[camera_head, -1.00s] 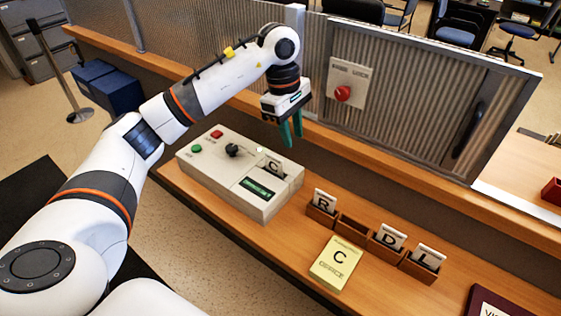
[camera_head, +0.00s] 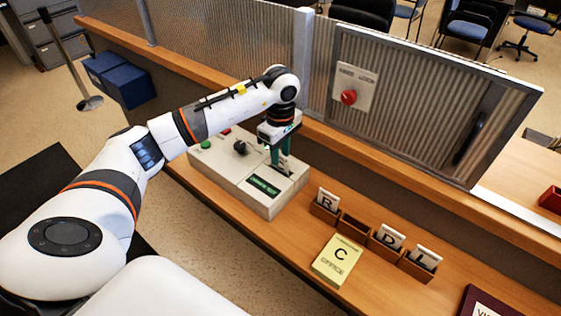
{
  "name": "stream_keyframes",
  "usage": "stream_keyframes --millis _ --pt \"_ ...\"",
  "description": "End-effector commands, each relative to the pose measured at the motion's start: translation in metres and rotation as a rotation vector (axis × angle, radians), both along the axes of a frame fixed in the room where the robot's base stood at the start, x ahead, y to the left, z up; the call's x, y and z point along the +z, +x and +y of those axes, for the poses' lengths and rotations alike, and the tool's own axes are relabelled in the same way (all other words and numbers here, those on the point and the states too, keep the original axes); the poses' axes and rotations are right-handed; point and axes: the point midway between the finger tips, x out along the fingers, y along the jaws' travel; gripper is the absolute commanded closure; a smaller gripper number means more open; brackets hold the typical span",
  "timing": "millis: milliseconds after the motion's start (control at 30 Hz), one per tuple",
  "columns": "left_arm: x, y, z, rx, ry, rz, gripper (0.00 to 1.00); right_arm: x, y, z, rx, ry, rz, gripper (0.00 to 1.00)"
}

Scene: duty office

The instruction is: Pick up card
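My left gripper (camera_head: 280,155) has its green fingers pointing down at the card slot on top of the beige control box (camera_head: 268,207). A small gap shows between the fingers, and they look open. The C card stood in this slot a second ago; the gripper now hides it, and I cannot see whether the fingers touch it. Three other cards stand in small wooden holders on the counter: an R card (camera_head: 327,202), a D card (camera_head: 391,238) and an L card (camera_head: 426,258). My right gripper is not in view.
One wooden holder (camera_head: 352,227) between R and D is empty. A yellow pad marked C (camera_head: 337,261) lies in front of the holders. A corrugated panel with a red knob (camera_head: 348,97) stands behind the counter. A dark red plaque (camera_head: 487,302) is at the lower right.

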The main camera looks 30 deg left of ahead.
Motion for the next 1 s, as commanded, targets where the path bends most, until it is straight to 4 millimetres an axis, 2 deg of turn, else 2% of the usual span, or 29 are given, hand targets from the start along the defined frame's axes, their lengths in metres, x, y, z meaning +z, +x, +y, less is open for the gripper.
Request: stream_keyframes --millis 167,400,600,1000 --pt "-0.017 0.0 -0.001 -0.001 -0.002 0.0 0.69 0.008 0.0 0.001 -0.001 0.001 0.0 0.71" --pt "-0.019 0.001 0.0 -0.001 -0.001 -0.002 0.69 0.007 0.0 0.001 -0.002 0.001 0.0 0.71" --pt "-0.019 0.001 0.0 0.0 -0.001 -0.001 1.0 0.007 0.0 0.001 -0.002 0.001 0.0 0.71" --pt "-0.014 0.001 0.0 0.0 0.0 -0.003 1.0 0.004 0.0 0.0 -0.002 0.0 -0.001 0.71"
